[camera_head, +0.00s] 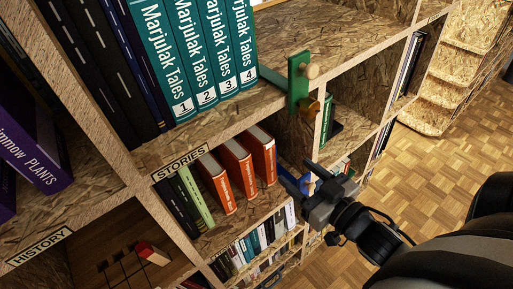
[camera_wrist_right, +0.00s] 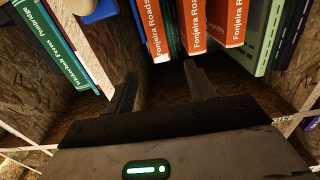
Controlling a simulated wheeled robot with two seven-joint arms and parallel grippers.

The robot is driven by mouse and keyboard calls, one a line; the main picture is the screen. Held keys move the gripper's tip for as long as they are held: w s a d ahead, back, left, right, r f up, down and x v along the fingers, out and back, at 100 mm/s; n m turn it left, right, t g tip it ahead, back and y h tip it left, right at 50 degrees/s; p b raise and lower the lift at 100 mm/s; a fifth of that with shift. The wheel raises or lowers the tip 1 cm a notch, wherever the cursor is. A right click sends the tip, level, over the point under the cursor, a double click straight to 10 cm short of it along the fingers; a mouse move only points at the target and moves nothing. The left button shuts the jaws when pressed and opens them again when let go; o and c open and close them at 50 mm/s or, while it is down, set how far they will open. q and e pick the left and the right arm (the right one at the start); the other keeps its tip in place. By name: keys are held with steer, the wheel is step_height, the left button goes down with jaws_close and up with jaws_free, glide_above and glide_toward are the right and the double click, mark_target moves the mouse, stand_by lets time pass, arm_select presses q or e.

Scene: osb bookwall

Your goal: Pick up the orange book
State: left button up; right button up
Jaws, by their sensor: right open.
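Three orange books stand side by side on the shelf under the "STORIES" label: a left one (camera_head: 214,183), a middle one (camera_head: 237,160) and a right one (camera_head: 261,152). In the right wrist view their spines read "Fonjeira Roads" and show at the top, as a left (camera_wrist_right: 158,28), middle (camera_wrist_right: 192,25) and right (camera_wrist_right: 233,22) book. My right gripper (camera_head: 302,188) is at the right of this row, in front of the shelf. Its jaws (camera_wrist_right: 160,75) are apart and empty, pointing toward the lower ends of the orange spines. My left gripper is not in view.
Green and black books (camera_head: 190,195) stand left of the orange ones. A blue object (camera_head: 289,180) is close to my right gripper. A green bracket with a wooden knob (camera_head: 299,82) juts out above. Open wood floor (camera_head: 450,150) lies right.

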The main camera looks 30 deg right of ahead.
mark_target(271, 146)
steer(key=w, duration=0.9)
steer(key=shift+w+a+r, duration=0.15)
steer(key=shift+r, duration=0.2)
steer(key=w, duration=0.6)
steer(key=shift+w+a+f+p, duration=0.15)
steer(key=shift+a+f+p, duration=0.1)
steer(key=shift+a+p, duration=0.15)
steer(key=shift+r, duration=0.1)
jaws_close()
